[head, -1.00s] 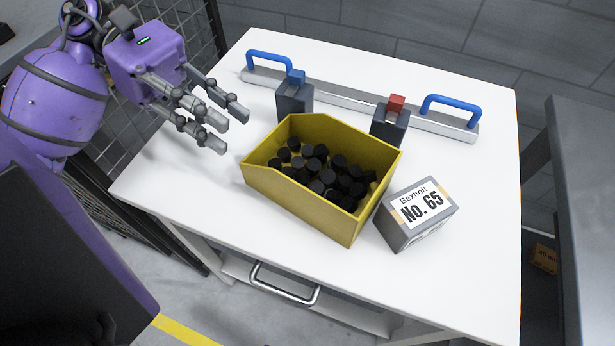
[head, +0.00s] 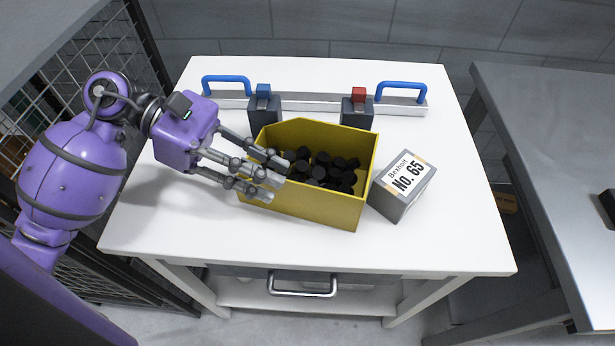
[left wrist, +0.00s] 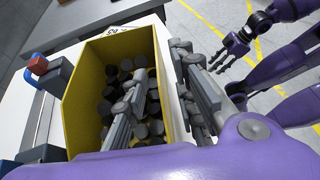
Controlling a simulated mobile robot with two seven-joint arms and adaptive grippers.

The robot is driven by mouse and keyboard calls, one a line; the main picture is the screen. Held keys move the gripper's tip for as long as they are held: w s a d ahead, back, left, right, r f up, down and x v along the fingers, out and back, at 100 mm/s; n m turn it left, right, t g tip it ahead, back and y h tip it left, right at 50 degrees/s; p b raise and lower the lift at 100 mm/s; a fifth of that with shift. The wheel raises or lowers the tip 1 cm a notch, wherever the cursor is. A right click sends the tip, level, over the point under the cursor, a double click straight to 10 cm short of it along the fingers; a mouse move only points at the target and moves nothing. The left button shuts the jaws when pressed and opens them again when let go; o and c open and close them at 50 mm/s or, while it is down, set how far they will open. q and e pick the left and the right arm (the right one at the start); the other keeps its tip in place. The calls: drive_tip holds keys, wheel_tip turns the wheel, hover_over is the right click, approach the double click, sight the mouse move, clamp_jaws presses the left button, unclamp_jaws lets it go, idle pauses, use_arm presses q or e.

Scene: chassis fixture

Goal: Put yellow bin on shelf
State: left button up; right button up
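The yellow bin (head: 318,207) stands upright on the white table, full of short black cylinders (head: 325,170). My left gripper (head: 275,178) is at its left end, its fingers overlapping that end in the head view. In the left wrist view my left gripper (left wrist: 163,62) is open, with some fingers over the inside of the yellow bin (left wrist: 88,70) and others outside its wall. A gap shows between fingers and wall; contact is unclear. My right gripper (left wrist: 235,48) shows in the left wrist view, open and empty, away from the bin. I cannot identify the target shelf.
A grey box labelled No. 65 (head: 402,187) stands close to the bin's right side. Behind are a rail with blue handles (head: 402,92) and two dark blocks with blue and red tops. The white table (head: 440,235) is clear in front. A grey bench (head: 540,130) stands at right.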

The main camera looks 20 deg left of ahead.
sight(292, 184)
use_arm(q)
drive_tip(key=x, duration=0.2)
drive_tip(key=p+x, duration=0.1)
drive_tip(key=x, duration=0.1)
drive_tip(key=shift+w+d+f, duration=0.15)
drive_tip(key=shift+f, duration=0.2)
drive_tip(key=shift+d+f, duration=0.15)
drive_tip(key=shift+d, duration=0.1)
drive_tip(key=c, duration=0.6)
clamp_jaws()
